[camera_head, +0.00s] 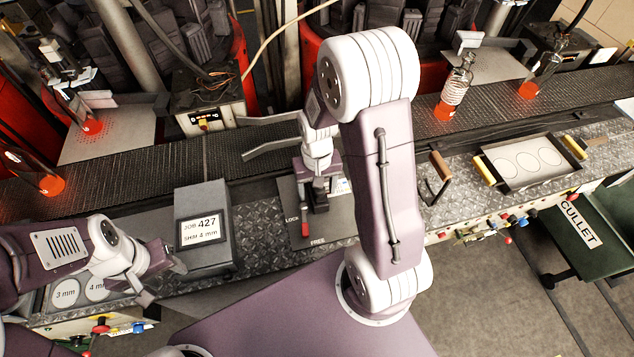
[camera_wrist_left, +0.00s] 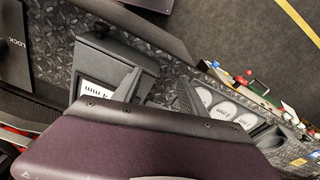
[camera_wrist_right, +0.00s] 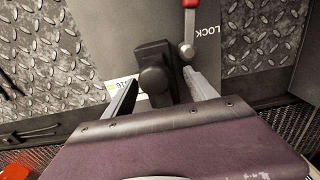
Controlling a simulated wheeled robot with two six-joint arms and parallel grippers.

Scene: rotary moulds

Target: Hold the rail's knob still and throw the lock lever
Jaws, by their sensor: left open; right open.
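The black knob (camera_wrist_right: 155,86) stands on a dark block on the rail. In the right wrist view it is between the two fingers of my open right gripper (camera_wrist_right: 161,78), with a gap visible on each side. The lock lever has a grey pivot and a red handle (camera_head: 305,229). The handle lies between the LOCK and FREE marks; the lever also shows beside the knob in the right wrist view (camera_wrist_right: 188,28). My left gripper (camera_head: 168,286) is open and empty, away from the lever, by the round shim discs (camera_head: 97,288). My right arm partly hides the knob area in the head view.
A grey box (camera_head: 205,255) reading JOB 427, SHIM 4 mm stands between my left gripper and the lever. Behind runs a dark conveyor (camera_head: 190,155) with hot bottles (camera_head: 455,88). A tray with yellow handles (camera_head: 530,165) lies to the right.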

